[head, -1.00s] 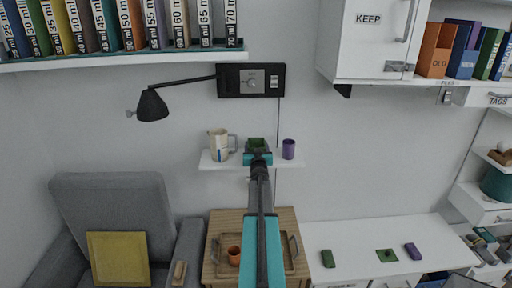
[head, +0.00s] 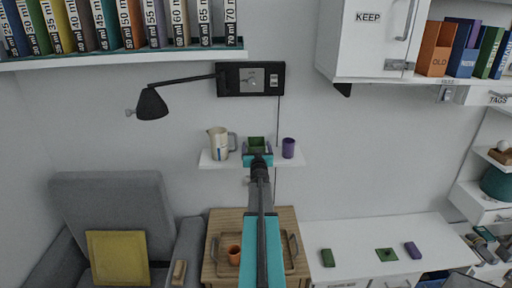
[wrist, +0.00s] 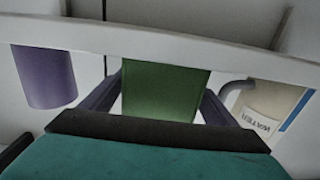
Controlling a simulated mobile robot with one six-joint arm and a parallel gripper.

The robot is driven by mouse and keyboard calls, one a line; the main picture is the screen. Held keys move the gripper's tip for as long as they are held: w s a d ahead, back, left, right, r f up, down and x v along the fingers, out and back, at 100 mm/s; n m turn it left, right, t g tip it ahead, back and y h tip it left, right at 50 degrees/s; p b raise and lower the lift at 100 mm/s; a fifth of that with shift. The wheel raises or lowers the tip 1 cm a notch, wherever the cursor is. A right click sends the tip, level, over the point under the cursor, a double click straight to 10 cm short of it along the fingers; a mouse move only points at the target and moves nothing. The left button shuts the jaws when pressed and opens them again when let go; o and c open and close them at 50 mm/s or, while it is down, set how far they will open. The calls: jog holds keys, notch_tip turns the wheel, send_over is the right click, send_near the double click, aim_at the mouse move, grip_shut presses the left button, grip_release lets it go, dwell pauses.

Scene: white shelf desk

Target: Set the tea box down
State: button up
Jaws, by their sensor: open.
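The green tea box (head: 257,143) stands on the small white wall shelf (head: 212,165), between the water pitcher and a purple cup. In the wrist view, which looks upside down, the tea box (wrist: 165,92) meets the shelf edge. My gripper (head: 257,152) is at the front of the box. In the wrist view, the dark fingers of my gripper (wrist: 160,97) are spread on either side of the box, with narrow gaps showing. The front part of the gripper body hides one end of the box in that view.
The pitcher (head: 219,144) stands close on the left and the purple cup (head: 288,148) close on the right. A black lamp (head: 152,105) and a wall panel (head: 250,80) are above. Below is a wooden table (head: 220,218) with a tray and an orange cup.

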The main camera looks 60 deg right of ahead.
jog(key=b+v, duration=0.2)
jog(key=v, duration=0.8)
dwell(0.3)
jog(key=shift+d, duration=0.1)
dwell(0.8)
